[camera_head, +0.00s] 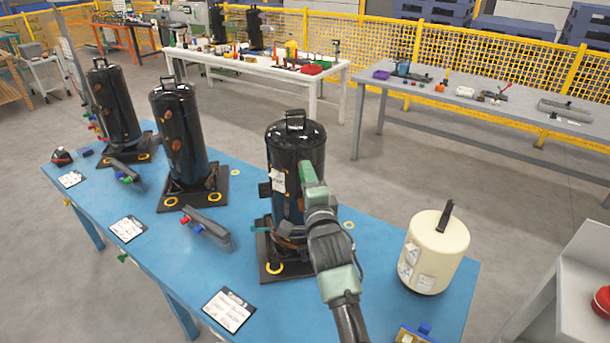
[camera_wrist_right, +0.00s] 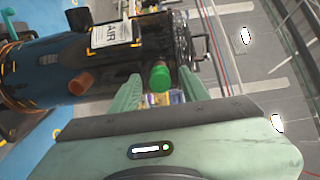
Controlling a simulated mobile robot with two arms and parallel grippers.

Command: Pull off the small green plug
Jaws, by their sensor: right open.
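The black compressor (camera_head: 296,145) nearest my right arm stands upright on its base on the blue table. My right gripper (camera_head: 307,172) is in front of its upper side, fingers toward the shell. In the right wrist view the small green plug (camera_wrist_right: 160,77) sits on the compressor (camera_wrist_right: 140,55), beside a copper-coloured stub (camera_wrist_right: 81,83). The open fingers of my right gripper (camera_wrist_right: 162,80) are on either side of the plug, and I cannot tell whether they touch it. In the head view the plug is hidden. My left gripper is not in view.
Two more black compressors (camera_head: 178,130) (camera_head: 115,105) stand farther left on the blue table (camera_head: 265,316). A cream canister (camera_head: 435,250) stands to the right of my arm. Labelled cards (camera_head: 229,310) and a grey tool (camera_head: 208,228) lie near the front edge.

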